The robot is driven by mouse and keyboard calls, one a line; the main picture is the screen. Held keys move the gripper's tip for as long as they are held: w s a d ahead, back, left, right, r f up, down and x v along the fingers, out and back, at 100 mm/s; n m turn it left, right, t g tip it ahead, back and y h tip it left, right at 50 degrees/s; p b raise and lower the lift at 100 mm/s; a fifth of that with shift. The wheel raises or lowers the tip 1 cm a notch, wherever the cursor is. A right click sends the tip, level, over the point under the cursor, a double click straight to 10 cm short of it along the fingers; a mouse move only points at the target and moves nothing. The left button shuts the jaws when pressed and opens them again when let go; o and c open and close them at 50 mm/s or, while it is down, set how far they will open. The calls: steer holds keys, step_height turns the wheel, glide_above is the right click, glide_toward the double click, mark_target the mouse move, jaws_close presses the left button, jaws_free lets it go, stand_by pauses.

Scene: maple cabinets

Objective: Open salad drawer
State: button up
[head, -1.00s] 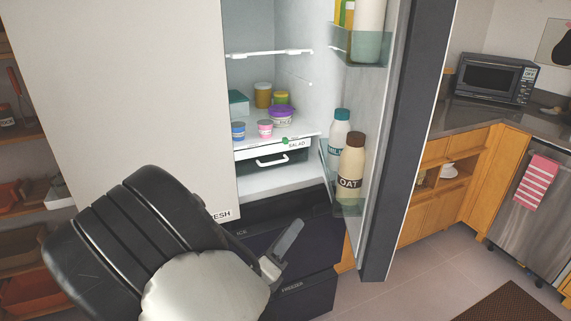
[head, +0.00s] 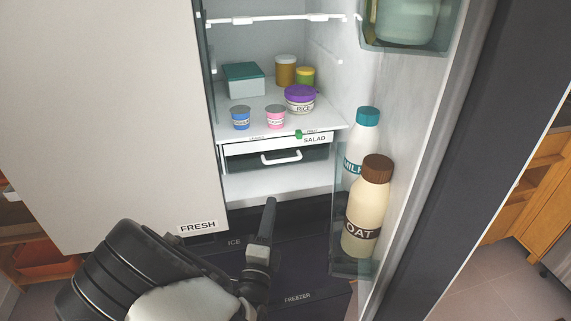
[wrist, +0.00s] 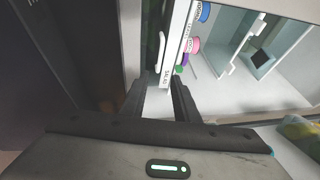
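The salad drawer (head: 240,161) sits below a shelf in the open fridge and looks shut. It has a dark front, a white handle (head: 281,158) and a white strip labelled SALAD above. My gripper (head: 268,205) is in front of the fridge, below the drawer and apart from the handle; one finger points up towards it, and the other is hard to make out. In the wrist view the two fingers of my gripper (wrist: 159,92) stand apart with nothing between them. The SALAD strip (wrist: 165,74) and the white handle (wrist: 161,50) appear sideways just beyond the fingertips.
The left fridge door (head: 110,120) is shut; the right door (head: 425,170) stands open, with a milk bottle (head: 362,145) and an oat bottle (head: 368,210) in its rack. Tubs and a box (head: 244,82) stand on the shelf above. Dark ICE and FREEZER drawers (head: 298,275) are below.

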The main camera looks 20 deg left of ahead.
steer(key=b+x, duration=0.1)
steer(key=x, duration=1.5)
steer(key=shift+w+d+f+b, duration=0.1)
steer(key=shift+w+b, duration=0.05)
steer(key=shift+b, duration=0.2)
jaws_close()
